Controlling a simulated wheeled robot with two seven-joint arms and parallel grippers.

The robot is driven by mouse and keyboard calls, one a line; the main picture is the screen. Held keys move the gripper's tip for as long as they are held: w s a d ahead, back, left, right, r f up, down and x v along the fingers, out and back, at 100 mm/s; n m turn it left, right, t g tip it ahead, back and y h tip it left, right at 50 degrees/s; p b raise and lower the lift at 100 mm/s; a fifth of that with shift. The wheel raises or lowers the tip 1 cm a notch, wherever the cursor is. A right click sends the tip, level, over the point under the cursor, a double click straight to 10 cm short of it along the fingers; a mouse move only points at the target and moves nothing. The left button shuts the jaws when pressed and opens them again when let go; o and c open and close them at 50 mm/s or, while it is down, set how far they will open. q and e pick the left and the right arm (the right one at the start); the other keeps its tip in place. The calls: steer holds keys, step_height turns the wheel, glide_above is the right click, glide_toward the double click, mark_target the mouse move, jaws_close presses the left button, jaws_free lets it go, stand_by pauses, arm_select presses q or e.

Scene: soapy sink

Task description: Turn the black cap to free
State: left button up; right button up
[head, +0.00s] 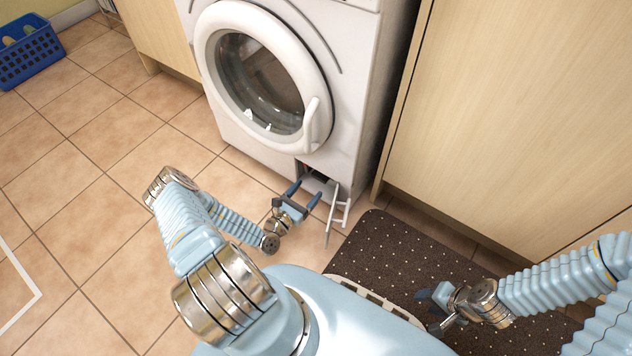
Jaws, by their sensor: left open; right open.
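The white washing machine (285,75) stands at the top centre with its round door shut. Low on its front right is a small open recess, and the dark part inside it, seemingly the black cap (320,175), is only partly visible. A white flap (340,212) hangs open at the recess. My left gripper (304,192) is open just in front of the recess, its blue fingers pointing at it and nothing between them. Whether a finger touches the cap cannot be told. My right gripper (428,309) is open and empty, low over the dark mat, away from the machine.
A dark dotted mat (385,250) lies on the tiled floor at the right. Wooden cabinets (510,110) flank the machine. A blue basket (30,55) sits at the far left. The tiles left of the machine are clear.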

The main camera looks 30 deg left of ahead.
mark_target(318, 178)
arm_select(q)
steer(key=w, duration=0.5)
steer(key=shift+w+d+b, duration=0.25)
steer(key=shift+w+b, duration=0.05)
steer(key=shift+b, duration=0.05)
steer(key=c, duration=0.8)
